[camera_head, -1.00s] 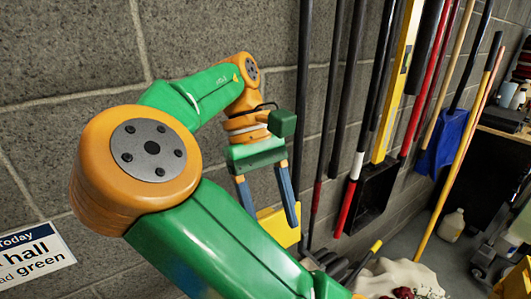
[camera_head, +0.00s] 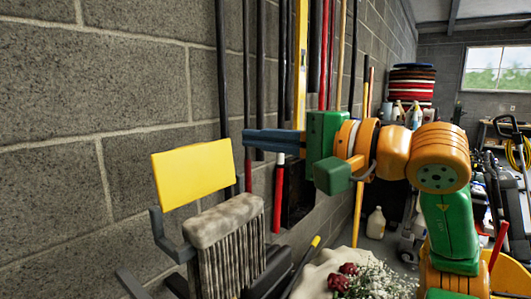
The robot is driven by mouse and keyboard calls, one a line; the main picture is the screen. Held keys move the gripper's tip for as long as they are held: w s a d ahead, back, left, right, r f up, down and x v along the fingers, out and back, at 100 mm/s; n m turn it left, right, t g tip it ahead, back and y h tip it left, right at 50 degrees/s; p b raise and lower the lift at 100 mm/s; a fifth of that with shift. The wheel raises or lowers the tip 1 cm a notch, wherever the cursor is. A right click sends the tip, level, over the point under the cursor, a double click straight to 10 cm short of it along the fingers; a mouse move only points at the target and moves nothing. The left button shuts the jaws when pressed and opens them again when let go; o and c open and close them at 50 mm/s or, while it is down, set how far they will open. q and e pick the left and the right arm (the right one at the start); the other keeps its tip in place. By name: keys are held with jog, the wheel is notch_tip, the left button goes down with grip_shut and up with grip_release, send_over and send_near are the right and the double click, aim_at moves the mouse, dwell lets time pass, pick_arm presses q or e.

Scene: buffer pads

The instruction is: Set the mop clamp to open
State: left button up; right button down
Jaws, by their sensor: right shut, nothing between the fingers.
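A yellow plate (camera_head: 194,172) stands tilted up in front of the block wall, left of centre. A dark grey bracket (camera_head: 168,240) sits at its lower left, and a grey stringy mop head (camera_head: 226,228) is just below and right of it. These look like the mop and its clamp, but how the parts join is hidden. My right gripper (camera_head: 247,137) comes in from the right and points left. Its blue-grey fingers lie together, empty, above and right of the yellow plate, apart from it. My left gripper is not in view.
Long-handled tools hang along the wall behind my gripper, including a yellow level (camera_head: 300,70). Below are a cream bundle (camera_head: 322,268) and red and white flowers (camera_head: 352,280). A jug (camera_head: 376,223) stands on the floor farther back. Bare wall (camera_head: 90,120) fills the left.

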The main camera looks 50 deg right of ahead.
notch_tip(320, 180, down, 3)
jog(key=d+g+h, duration=0.1)
jog(key=p, duration=0.4)
send_near(198, 152)
jog(key=shift+m, duration=0.3)
jog(key=w, duration=0.6)
jog(key=shift+a+f, duration=0.25)
jog(key=shift+f, duration=0.1)
jog(key=shift+w+f, duration=0.15)
jog(key=shift+w, duration=0.3)
